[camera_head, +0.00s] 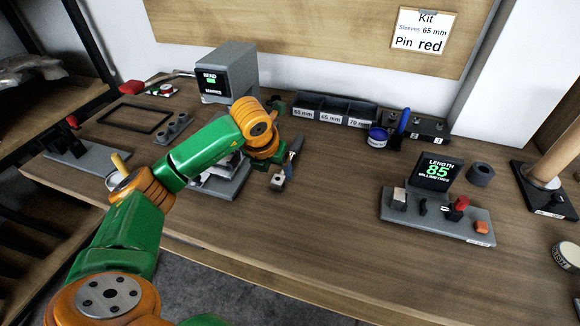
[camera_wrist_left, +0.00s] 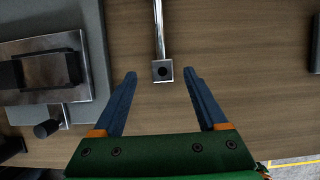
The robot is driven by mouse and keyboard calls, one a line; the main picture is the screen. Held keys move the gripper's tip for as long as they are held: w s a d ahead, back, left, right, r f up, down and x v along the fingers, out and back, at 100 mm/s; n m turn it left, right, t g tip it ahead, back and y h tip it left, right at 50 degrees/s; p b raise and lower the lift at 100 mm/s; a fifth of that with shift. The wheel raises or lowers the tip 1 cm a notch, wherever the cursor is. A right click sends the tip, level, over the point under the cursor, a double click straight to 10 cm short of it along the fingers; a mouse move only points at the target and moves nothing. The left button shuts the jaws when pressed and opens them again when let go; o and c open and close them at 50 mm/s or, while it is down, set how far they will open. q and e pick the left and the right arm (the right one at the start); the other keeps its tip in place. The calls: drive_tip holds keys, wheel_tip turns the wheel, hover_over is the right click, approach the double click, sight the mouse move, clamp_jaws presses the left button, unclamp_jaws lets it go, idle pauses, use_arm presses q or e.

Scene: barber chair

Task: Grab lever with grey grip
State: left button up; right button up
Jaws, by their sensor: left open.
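A lever, a shiny metal rod ending in a square grey block with a dark round hole (camera_wrist_left: 162,71), points toward me in the left wrist view. The block also shows beside the grey bending machine in the head view (camera_head: 277,182). I take this as the lever with the grey grip. My left gripper (camera_wrist_left: 160,76) is open, its blue fingers on either side of the block with gaps at both sides. In the head view my left gripper (camera_head: 286,166) is partly hidden by its own wrist. My right gripper is in neither view.
The bending machine (camera_head: 236,70) stands behind my left arm; its grey base and metal block (camera_wrist_left: 55,75) lie left in the wrist view. A divided bin (camera_head: 321,110) is behind, and a length gauge (camera_head: 438,213) stands right. The table between is clear.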

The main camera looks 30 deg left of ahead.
sight(278, 179)
use_arm(q)
drive_tip(key=x, duration=0.3)
drive_tip(key=p+x, duration=0.1)
drive_tip(key=shift+s+d+f, duration=0.15)
drive_tip(key=shift+f, duration=0.45)
drive_tip(key=shift+r, duration=0.15)
drive_tip(key=c, duration=0.6)
clamp_jaws()
